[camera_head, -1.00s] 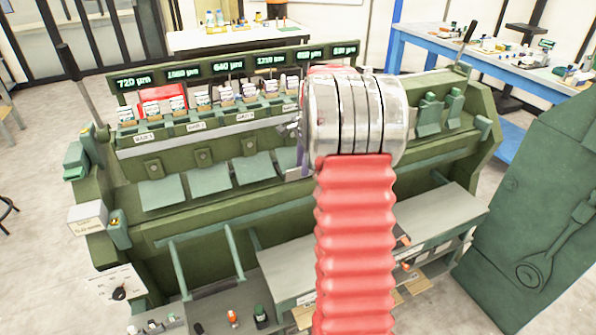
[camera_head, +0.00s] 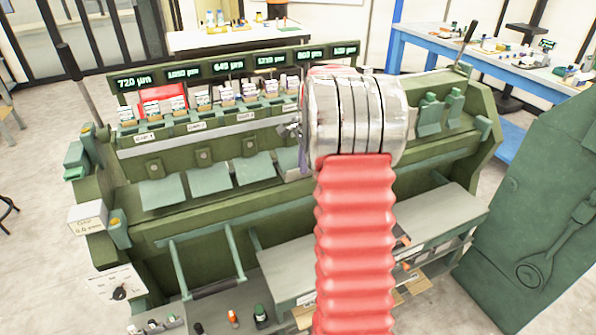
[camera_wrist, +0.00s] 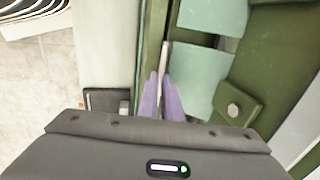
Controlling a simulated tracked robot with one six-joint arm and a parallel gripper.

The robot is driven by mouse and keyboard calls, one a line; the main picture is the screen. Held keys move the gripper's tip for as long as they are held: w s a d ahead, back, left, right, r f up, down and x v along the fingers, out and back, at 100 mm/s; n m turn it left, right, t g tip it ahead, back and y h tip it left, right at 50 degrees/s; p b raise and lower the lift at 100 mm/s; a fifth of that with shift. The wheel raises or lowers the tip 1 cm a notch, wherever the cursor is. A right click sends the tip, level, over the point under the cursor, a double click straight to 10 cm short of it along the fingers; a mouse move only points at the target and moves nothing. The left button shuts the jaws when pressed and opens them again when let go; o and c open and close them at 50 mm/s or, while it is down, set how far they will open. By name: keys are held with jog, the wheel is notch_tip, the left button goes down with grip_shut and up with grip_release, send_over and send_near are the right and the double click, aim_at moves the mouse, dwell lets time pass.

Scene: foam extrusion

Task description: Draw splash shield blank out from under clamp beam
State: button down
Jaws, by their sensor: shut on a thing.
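The green clamp beam (camera_head: 178,154) runs across the machine's front. Several flat pale green blanks, such as the leftmost one (camera_head: 162,193), stick out below it in a row; two pale green sheets (camera_wrist: 200,80) also show in the wrist view. My gripper (camera_wrist: 162,88) has purple fingers closed about a thin piece (camera_wrist: 164,56), seen edge-on, which I take for the splash shield blank. How far it lies under the beam is hidden. In the head view my silver wrist and red arm cover this spot; only a sliver of purple finger shows at the wrist's left.
A row of small bins with labelled cards and lit displays (camera_head: 137,82) stands above the beam. A grey shelf (camera_head: 440,213) and a front rail (camera_head: 200,238) lie below. A large green panel (camera_head: 540,215) stands at right, and a blue bench (camera_head: 470,60) behind.

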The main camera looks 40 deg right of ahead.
jog(key=shift+w+r, duration=0.1)
jog(key=shift+r, duration=0.05)
dwell(0.3)
jog(key=shift+s+a, duration=0.25)
jog(key=shift+s, duration=0.6)
jog(key=shift+s+a, duration=0.2)
jog(key=shift+s, duration=0.65)
dwell(0.6)
dwell(0.7)
jog(key=c, duration=1.9)
grip_release()
jog(key=shift+o, duration=0.2)
jog(key=shift+v, duration=2.35)
